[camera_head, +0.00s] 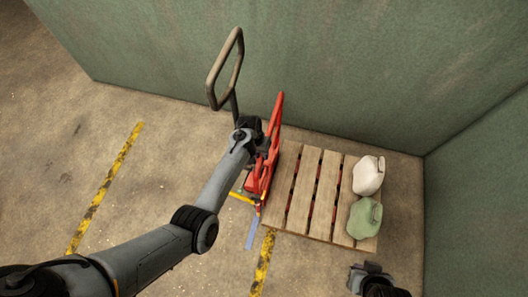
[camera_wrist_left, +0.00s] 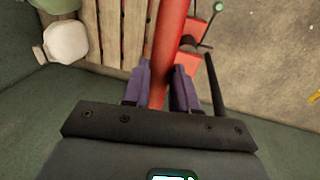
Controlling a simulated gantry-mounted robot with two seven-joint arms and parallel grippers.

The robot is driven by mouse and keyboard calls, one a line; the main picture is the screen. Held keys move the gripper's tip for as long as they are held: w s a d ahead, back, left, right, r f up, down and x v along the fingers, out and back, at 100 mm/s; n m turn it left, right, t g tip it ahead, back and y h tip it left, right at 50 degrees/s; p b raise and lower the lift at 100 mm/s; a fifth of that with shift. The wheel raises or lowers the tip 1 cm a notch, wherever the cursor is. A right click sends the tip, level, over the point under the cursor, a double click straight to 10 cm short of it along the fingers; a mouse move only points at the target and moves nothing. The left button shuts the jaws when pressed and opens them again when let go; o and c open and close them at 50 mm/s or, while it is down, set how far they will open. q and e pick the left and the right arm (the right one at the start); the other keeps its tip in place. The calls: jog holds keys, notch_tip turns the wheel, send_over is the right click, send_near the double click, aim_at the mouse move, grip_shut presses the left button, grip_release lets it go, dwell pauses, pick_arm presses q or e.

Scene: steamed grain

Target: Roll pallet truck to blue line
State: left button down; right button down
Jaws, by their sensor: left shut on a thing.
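Red parts show between the pallet's boards. My left arm reaches the truck, and its gripper (camera_wrist_left: 162,68) is shut on a red upright bar (camera_wrist_left: 172,25) in the left wrist view. The blue line (camera_head: 252,233) is a short strip on the floor just below the truck, partly hidden. My right gripper (camera_head: 371,279) is at the bottom right, apart from the pallet; its fingers are unclear.
A white sack (camera_head: 368,175) and a green sack (camera_head: 364,218) rest on the pallet's right side. Green walls stand close behind and to the right. Yellow lines mark the floor at left (camera_head: 105,187) and below the truck (camera_head: 263,264). The floor at left is clear.

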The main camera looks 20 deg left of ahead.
pick_arm(q)
jog(key=shift+a, duration=0.6)
jog(key=c, duration=1.2)
grip_release()
jog(key=shift+a, duration=0.1)
jog(key=o, duration=0.3)
pick_arm(e)
jog(key=shift+a+f, duration=0.15)
jog(key=shift+a, duration=0.4)
pick_arm(q)
jog(key=p+v, duration=0.1)
jog(key=v, duration=0.9)
jog(key=shift+r+p, duration=0.4)
pick_arm(e)
jog(key=shift+d+r, duration=0.1)
jog(key=shift+r, duration=0.8)
